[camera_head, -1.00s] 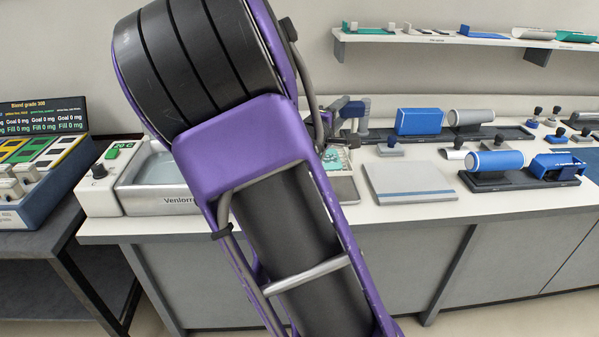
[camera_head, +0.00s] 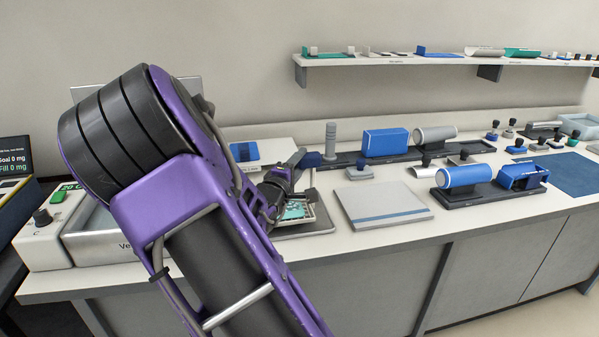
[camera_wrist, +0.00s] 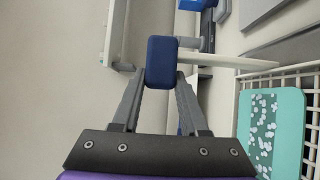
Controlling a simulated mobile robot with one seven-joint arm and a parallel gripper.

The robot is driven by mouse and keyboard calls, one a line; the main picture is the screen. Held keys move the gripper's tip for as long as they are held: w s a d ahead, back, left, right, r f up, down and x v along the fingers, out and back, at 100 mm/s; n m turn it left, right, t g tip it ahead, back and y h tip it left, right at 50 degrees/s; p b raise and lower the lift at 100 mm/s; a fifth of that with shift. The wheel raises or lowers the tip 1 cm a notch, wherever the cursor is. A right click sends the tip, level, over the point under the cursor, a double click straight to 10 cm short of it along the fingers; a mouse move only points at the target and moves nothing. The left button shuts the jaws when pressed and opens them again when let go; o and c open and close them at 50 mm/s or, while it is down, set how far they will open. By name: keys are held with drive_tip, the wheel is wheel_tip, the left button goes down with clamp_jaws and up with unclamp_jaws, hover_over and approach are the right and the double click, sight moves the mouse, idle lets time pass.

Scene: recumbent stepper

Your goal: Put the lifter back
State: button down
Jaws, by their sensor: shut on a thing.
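The lifter shows as a dark blue handle block (camera_wrist: 162,62) between the fingertips in the wrist view, with a grey stem and a thin pale plate reaching to the right. My gripper (camera_wrist: 160,80) is shut on that handle. In the head view my gripper (camera_head: 290,168) is small and partly hidden behind my purple arm, with the blue handle (camera_head: 311,159) at its tip. It is over the back of the bench, near the left end of a dark rack (camera_head: 350,157). The lifter's plate is hard to make out there.
A white wire basket (camera_wrist: 291,76) with a speckled teal piece (camera_wrist: 268,130) lies close by. A shelf (camera_head: 400,60) is above.

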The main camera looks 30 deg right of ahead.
drive_tip(key=shift+f, duration=0.75)
drive_tip(key=shift+c, duration=2.2)
unclamp_jaws()
drive_tip(key=shift+s+a, duration=0.15)
drive_tip(key=shift+a, duration=0.05)
drive_tip(key=p+v, duration=0.2)
drive_tip(key=v, duration=0.9)
drive_tip(key=shift+s+a, duration=0.15)
drive_tip(key=shift+a, duration=0.05)
drive_tip(key=shift+r, duration=0.2)
